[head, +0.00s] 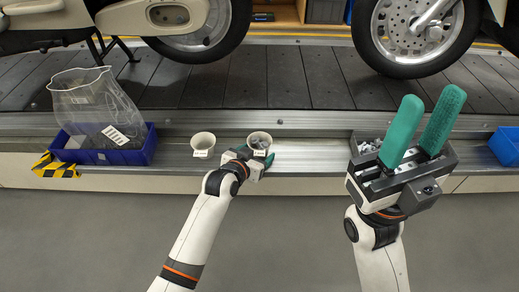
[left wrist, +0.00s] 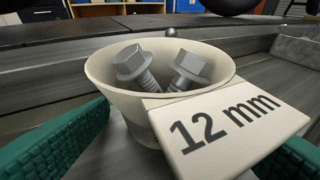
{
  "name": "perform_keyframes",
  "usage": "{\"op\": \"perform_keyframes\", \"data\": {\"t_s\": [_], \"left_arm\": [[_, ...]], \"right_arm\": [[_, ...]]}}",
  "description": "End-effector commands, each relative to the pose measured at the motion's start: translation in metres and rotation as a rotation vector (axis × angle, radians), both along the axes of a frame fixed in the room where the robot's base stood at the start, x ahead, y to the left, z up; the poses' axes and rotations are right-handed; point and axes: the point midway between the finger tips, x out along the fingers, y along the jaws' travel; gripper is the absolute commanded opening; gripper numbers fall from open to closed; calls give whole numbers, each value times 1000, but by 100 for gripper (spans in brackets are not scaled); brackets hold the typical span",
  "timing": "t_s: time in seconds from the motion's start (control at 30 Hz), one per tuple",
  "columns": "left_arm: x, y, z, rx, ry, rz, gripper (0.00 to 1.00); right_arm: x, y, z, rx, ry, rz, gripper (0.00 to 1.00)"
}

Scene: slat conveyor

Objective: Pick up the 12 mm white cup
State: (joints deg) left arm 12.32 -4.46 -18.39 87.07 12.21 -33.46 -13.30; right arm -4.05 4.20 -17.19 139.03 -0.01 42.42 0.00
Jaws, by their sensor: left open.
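The 12 mm white cup (head: 259,136) stands on the metal ledge in front of the conveyor. In the left wrist view the cup (left wrist: 128,105) fills the middle, with grey hex bolts (left wrist: 150,68) inside and a tag (left wrist: 225,125) reading "12 mm". My left gripper (head: 259,159) is open at the cup, one green finger on each side of it in the wrist view. Whether the fingers touch it I cannot tell. My right gripper (head: 430,97) is open and empty, raised over the ledge at the right.
A second white cup (head: 202,143) with a tag stands left of the 12 mm cup. A blue bin (head: 143,154) with a clear bag is at the left, another blue bin (head: 506,146) at the right edge. Two motorcycle wheels stand on the conveyor (head: 290,78).

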Motion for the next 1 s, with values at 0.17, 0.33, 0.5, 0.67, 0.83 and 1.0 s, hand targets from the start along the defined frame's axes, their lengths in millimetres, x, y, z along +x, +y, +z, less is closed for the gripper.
{"op": "perform_keyframes", "data": {"t_s": [0.17, 0.33, 0.5, 0.67, 0.83, 1.0], "left_arm": [[0, 0, 0, 0, 0, 0, 56], [0, 0, 0, 0, 0, 0, 29], [0, 0, 1, 0, -1, 0, 25], [0, 0, 8, 0, -2, 0, 25], [0, 0, 36, -1, -4, 0, 25], [0, 0, 69, 1, -5, -1, 25]], "right_arm": [[0, 0, 0, 0, 1, 0, 36], [0, 0, 0, 0, 1, 0, 36], [0, 0, 0, 1, 1, 1, 36], [0, 0, 5, 1, -1, 1, 36], [-2, -2, -4, 4, 61, 3, 36], [-8, -3, -11, 9, 121, 7, 36]]}}
